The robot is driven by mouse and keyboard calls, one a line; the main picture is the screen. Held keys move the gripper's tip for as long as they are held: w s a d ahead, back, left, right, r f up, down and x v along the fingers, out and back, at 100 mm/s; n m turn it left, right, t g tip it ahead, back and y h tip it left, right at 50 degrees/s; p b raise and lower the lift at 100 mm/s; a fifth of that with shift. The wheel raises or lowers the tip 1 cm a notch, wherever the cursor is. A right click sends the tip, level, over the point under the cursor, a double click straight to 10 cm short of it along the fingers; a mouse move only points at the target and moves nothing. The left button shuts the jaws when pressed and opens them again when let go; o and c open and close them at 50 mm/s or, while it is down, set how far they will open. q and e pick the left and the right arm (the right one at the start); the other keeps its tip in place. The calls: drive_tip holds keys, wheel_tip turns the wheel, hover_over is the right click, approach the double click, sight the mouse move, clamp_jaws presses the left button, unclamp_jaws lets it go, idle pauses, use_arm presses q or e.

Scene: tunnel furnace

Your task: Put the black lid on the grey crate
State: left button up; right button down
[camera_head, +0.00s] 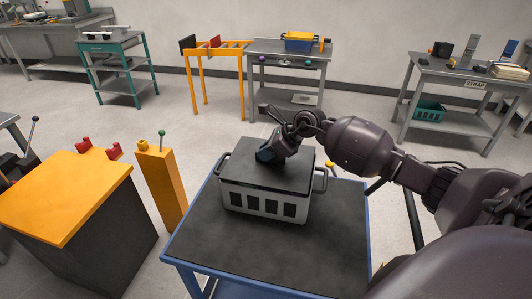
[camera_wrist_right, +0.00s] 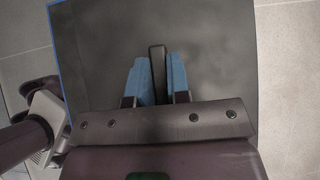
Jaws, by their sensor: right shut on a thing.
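The grey crate (camera_head: 263,206) stands upright on the blue cart, with dark openings in its front wall and a handle at each side. The black lid (camera_head: 285,177) covers the crate's top and looks level with its rim. I cannot tell whether it is fully seated all round. My right gripper (camera_head: 266,155) is above the lid, towards its left half. In the right wrist view its blue fingers (camera_wrist_right: 159,75) are shut on the lid's upright black handle (camera_wrist_right: 157,70). The gripper hides part of the lid. My left gripper is not in view.
The blue cart (camera_head: 245,254) has a dark top with free room in front of the crate. An orange post (camera_head: 160,190) with a green knob and an orange-topped block (camera_head: 62,200) stand to the left. Workbenches line the back.

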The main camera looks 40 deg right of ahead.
drive_tip(key=shift+f, duration=0.2)
drive_tip(key=shift+f, duration=0.35)
drive_tip(key=shift+f+b, duration=0.2)
drive_tip(key=shift+b, duration=0.1)
drive_tip(key=c, duration=1.1)
unclamp_jaws()
